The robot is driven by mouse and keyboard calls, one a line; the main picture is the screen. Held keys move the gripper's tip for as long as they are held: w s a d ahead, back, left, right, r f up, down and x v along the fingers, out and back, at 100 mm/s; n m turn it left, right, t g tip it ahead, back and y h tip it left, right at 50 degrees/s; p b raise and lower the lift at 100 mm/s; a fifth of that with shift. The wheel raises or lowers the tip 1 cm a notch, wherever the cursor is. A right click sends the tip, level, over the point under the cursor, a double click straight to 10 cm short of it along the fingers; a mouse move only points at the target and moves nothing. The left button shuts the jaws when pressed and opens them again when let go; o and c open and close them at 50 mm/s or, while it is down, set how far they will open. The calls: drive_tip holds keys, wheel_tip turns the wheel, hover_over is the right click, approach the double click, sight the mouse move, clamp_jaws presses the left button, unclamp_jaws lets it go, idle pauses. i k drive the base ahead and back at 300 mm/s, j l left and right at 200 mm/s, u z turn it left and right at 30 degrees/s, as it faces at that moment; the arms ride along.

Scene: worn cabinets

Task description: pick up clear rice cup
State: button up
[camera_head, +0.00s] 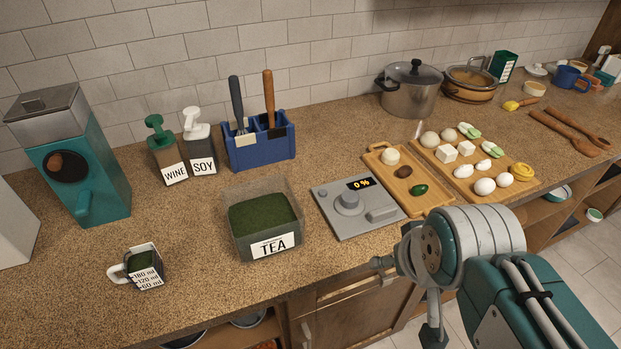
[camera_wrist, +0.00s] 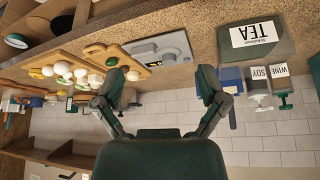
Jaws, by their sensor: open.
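The clear rice cup (camera_head: 147,268) stands upright on the counter at the front left in the head view. It has a handle on its left side and a white label with ml marks; something dark green shows in or through it. I do not see it in the wrist view. My gripper (camera_head: 409,298) is at the counter's front edge, far to the right of the cup, with the TEA box and the scale between them. In the wrist view my gripper (camera_wrist: 162,74) has its two fingers spread wide, with nothing between them.
The clear TEA box (camera_head: 249,243) stands right of the cup, and the grey scale (camera_head: 346,226) beyond it. A teal dispenser (camera_head: 105,178) stands behind the cup. WINE and SOY bottles (camera_head: 200,160) and a blue utensil holder (camera_head: 258,150) line the back. Counter around the cup is clear.

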sight(142, 267)
drive_tip(key=u, duration=0.4)
drive_tip(key=k+u, duration=0.1)
drive_tip(key=u, duration=0.3)
drive_tip(key=j+u, duration=0.1)
drive_tip(key=u, duration=0.3)
drive_tip(key=k+u, duration=0.1)
drive_tip(key=u, duration=0.3)
